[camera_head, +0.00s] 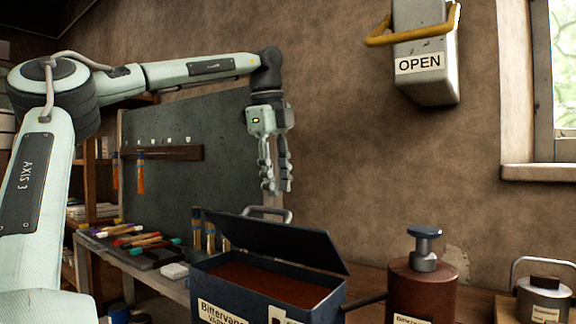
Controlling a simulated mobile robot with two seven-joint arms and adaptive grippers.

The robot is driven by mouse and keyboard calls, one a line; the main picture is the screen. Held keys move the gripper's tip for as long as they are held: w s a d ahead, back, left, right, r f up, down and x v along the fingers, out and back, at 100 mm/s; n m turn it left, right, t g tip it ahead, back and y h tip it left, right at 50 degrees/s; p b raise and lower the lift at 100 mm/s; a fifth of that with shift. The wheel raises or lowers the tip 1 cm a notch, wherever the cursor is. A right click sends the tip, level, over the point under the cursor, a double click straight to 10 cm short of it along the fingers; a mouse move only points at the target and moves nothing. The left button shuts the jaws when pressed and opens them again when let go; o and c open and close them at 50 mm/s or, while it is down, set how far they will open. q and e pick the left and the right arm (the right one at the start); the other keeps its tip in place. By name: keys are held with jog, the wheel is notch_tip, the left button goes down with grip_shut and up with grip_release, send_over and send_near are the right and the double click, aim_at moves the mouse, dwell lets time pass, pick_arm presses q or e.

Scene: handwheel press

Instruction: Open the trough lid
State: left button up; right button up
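The trough (258,305) is a dark blue metal box with a white label, at the bottom centre. Its dark lid (275,240) stands raised and tilted at the back, so the reddish-brown inside (270,283) shows. A grey metal handle (265,212) sticks up at the lid's top edge. My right gripper is not in view.
A brown-red canister (422,287) with a blue knob stands right of the trough. A smaller jar (543,298) stands far right. A box marked OPEN (425,80) with a yellow handle is on the wall. Left is a bench with coloured markers (135,240).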

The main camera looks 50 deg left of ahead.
pick_arm(q)
jog(key=w+r, duration=0.1)
jog(key=w+a+r, duration=0.1)
jog(key=w+r, duration=0.1)
jog(key=shift+w+r, duration=0.2)
jog(key=shift+w, duration=0.1)
dwell(0.3)
notch_tip(320, 180, up, 7)
jog(key=s, duration=0.1)
jog(key=shift+s+d+r, duration=0.2)
jog(key=shift+d, duration=0.05)
dwell(0.5)
dwell(0.6)
